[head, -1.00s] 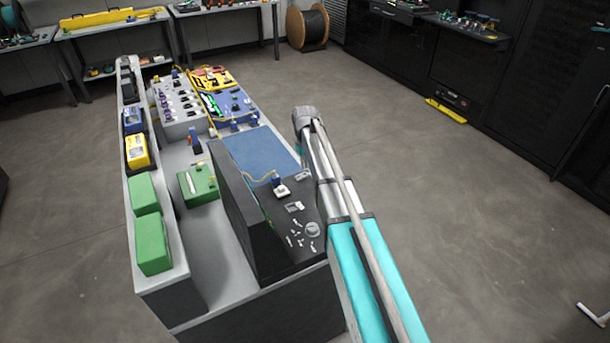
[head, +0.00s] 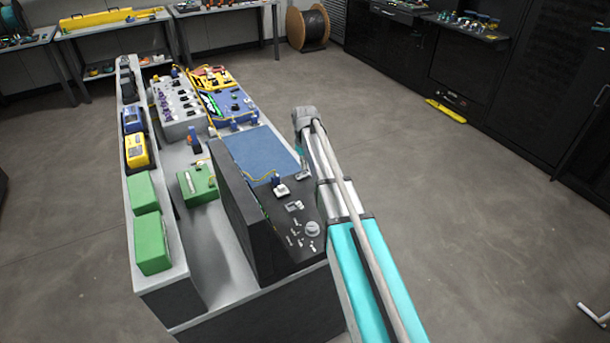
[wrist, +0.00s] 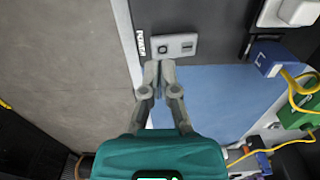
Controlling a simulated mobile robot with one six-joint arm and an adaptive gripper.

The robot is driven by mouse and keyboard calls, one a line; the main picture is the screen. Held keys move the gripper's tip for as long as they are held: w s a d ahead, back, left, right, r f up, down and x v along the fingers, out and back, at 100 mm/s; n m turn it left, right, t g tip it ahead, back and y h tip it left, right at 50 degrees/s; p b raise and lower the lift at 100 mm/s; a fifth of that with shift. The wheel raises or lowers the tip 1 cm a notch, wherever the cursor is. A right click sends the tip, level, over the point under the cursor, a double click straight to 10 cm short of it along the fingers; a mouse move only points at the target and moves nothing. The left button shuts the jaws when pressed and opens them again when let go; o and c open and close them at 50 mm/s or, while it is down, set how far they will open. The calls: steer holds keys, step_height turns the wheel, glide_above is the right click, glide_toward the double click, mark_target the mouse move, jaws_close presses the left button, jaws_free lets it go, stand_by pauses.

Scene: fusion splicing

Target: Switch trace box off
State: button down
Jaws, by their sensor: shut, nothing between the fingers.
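The trace box (head: 236,215) is a black unit with an upright screen part and a flat control panel at the near end of the bench. In the wrist view its dark panel (wrist: 215,20) carries a light grey switch plate (wrist: 173,46) beside the white word POWER. The plate has a dark square at left and a small dark slot at right. My gripper (wrist: 158,66) is shut and empty, its fingertips close to the plate's lower left edge. I cannot tell whether they touch it. In the head view my arm partly hides the panel's right side.
A blue mat (head: 255,152) lies just beyond the trace box. A blue connector (wrist: 268,58) with a yellow cable sits close by on the panel. Green boxes (head: 152,243) line the bench's left ledge. Open floor (head: 430,200) lies to the right.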

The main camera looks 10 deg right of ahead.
mark_target(305, 173)
steer(key=shift+f+b, duration=1.2)
stand_by(1.1)
steer(key=shift+r, duration=0.1)
steer(key=shift+r+p, duration=3.45)
steer(key=shift+p, duration=0.1)
steer(key=shift+s, duration=0.1)
steer(key=s+d+m, duration=0.1)
steer(key=s+m, duration=0.2)
steer(key=s, duration=2.6)
steer(key=shift+s+d+m, duration=0.2)
steer(key=shift+m, duration=0.1)
